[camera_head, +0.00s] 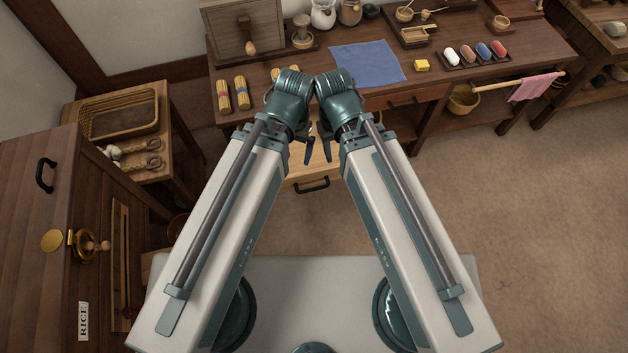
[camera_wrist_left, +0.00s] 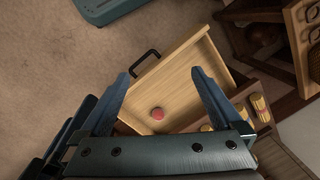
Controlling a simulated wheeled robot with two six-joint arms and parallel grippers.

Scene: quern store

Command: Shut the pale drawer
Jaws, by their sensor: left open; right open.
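The pale drawer (camera_head: 305,174) stands pulled open below the long workbench, its black handle (camera_head: 312,186) facing me. In the left wrist view the open drawer (camera_wrist_left: 178,78) holds a red round thing (camera_wrist_left: 158,113), and its handle (camera_wrist_left: 145,62) shows beyond my left fingers. My left gripper (camera_wrist_left: 165,80) is open and empty, its fingers spread above the drawer. In the head view my right gripper (camera_head: 327,149) hangs over the drawer beside the left one, open, with nothing seen in it. The arms hide much of the drawer.
The workbench (camera_head: 480,90) carries a blue cloth (camera_head: 368,63), a yellow block (camera_head: 422,65) and yellow bundles (camera_head: 241,92). A dark cabinet (camera_head: 25,200) and a small table with a tray (camera_head: 124,110) stand at left. The floor (camera_head: 500,210) at right is clear.

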